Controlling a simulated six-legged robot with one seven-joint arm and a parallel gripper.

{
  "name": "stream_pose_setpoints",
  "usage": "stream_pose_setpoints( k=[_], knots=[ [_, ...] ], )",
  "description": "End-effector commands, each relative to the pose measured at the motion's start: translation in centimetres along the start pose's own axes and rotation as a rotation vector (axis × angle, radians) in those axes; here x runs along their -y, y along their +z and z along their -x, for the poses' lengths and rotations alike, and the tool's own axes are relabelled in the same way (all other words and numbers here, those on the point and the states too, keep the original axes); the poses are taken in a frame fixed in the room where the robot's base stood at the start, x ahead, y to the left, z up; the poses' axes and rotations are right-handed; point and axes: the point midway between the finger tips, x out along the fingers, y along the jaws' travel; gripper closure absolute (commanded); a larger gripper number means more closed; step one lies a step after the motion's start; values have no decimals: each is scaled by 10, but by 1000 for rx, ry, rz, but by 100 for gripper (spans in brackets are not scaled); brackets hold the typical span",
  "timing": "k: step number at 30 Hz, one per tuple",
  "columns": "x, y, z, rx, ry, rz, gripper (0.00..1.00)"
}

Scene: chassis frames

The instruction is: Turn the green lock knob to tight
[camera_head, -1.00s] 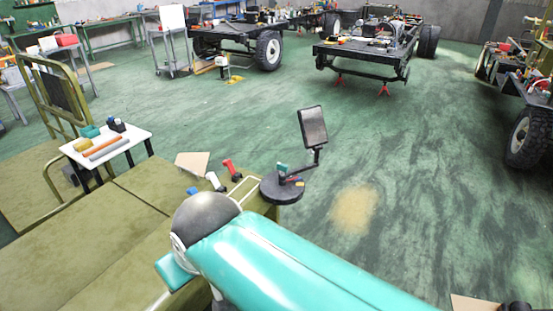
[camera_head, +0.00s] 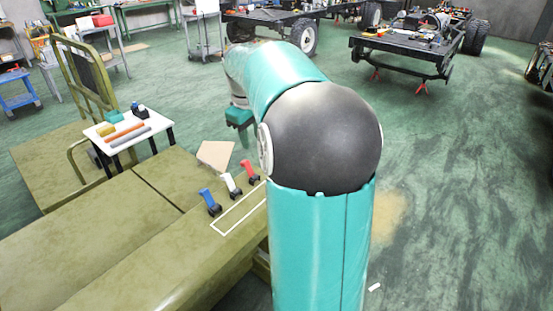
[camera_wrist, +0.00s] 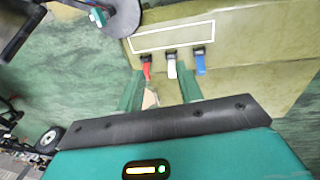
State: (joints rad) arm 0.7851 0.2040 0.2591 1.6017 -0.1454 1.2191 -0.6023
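The green lock knob (camera_wrist: 99,16) shows in the wrist view at the top left, a small teal piece on a dark round base (camera_wrist: 112,10). The base is cut off by the picture's top edge. In the head view my arm hides both. My gripper (camera_wrist: 160,75) is open and empty, its two teal fingers apart. It points toward the row of levers and is to the right of and below the knob in the wrist view, not touching it. I cannot read the knob's setting.
Red (camera_head: 249,170), white (camera_head: 230,183) and blue (camera_head: 209,200) levers stand on the olive bench beside a white outlined rectangle (camera_wrist: 174,38). A small white table (camera_head: 128,137) with blocks and rods stands at left. A dark panel (camera_wrist: 14,25) shows at the wrist view's top left.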

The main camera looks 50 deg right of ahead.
Motion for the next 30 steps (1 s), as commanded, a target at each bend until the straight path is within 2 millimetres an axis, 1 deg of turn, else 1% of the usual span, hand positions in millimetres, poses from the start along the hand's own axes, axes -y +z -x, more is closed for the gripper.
stream_pose_setpoints(
  k=[1, 2, 3, 6, 9, 12, 15, 17, 20, 23, 30],
  knots=[
    [-30, 6, -16, 18, -21, -12, 64],
    [-46, 9, -23, 26, -33, -11, 64],
    [-66, 15, -34, 35, -49, -13, 64],
    [-110, 33, -58, 47, -88, -16, 64],
    [-142, 50, -77, 51, -118, -18, 64],
    [-160, 62, -88, 52, -138, -20, 64],
    [-168, 66, -94, 50, -144, -20, 64],
    [-168, 66, -99, 51, -146, -19, 64],
    [-166, 66, -111, 53, -146, -18, 64],
    [-164, 66, -128, 53, -146, -17, 64],
    [-158, 67, -176, 52, -147, -17, 64]
  ],
)
